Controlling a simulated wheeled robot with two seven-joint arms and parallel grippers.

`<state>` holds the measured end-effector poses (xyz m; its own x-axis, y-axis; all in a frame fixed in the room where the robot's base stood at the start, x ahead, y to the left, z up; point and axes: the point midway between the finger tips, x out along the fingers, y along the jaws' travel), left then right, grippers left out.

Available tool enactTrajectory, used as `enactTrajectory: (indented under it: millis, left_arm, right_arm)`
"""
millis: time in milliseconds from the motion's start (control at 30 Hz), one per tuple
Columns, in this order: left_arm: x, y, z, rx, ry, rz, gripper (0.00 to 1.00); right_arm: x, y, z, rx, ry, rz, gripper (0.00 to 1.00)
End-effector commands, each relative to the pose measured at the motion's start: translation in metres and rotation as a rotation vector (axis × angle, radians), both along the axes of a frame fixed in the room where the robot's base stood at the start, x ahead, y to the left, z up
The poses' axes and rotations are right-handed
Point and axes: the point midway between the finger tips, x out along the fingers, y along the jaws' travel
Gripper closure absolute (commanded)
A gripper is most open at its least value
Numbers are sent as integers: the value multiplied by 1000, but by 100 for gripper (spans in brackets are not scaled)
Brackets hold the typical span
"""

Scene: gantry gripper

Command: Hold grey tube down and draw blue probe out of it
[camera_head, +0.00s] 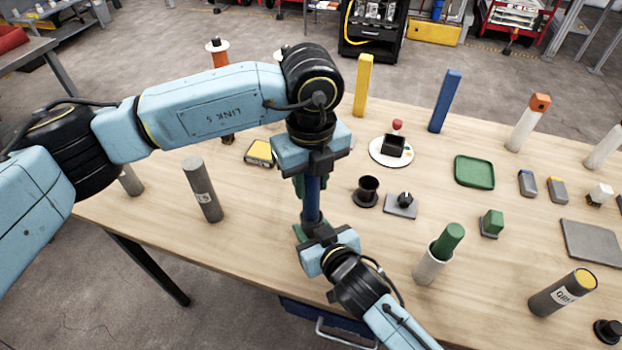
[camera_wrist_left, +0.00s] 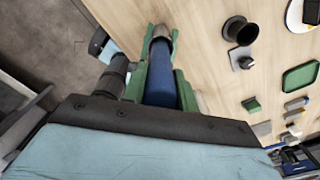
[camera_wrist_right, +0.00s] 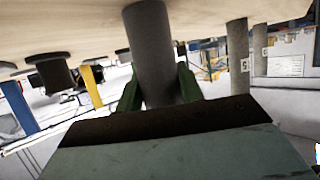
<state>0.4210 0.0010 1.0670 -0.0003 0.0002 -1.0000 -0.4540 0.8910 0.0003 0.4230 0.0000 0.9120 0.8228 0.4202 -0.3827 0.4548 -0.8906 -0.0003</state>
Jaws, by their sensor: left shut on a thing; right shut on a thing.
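A blue probe (camera_head: 312,200) stands upright between my two grippers. It also shows in the left wrist view (camera_wrist_left: 162,85). My left gripper (camera_head: 308,184) is shut on it from above. The grey tube (camera_wrist_right: 153,50) stands upright on the table in the right wrist view, between the green fingers of my right gripper (camera_wrist_right: 157,85). My right gripper is shut on the tube from the near side, below the left gripper. A grey end (camera_wrist_left: 161,34) shows beyond the blue in the left wrist view. How much of the probe is inside the tube is hidden.
A grey cylinder (camera_head: 203,190) stands to the left. A black cup (camera_head: 368,191) and a grey block with a black knob (camera_head: 402,204) stand close on the right. A white tube with a green rod (camera_head: 436,258) stands further right. The table front edge is near.

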Motion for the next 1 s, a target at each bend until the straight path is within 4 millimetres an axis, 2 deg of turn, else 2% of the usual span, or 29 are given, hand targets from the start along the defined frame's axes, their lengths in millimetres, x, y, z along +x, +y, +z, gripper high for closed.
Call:
enactTrajectory:
  millis: [600,1000]
  left_arm:
    - [0,0,29,-1,-2,0,100]
    - [0,0,31,0,-1,0,100]
  right_arm:
    - [0,-1,-2,-3,4,-1,85]
    - [-1,-1,-2,-2,3,-1,85]
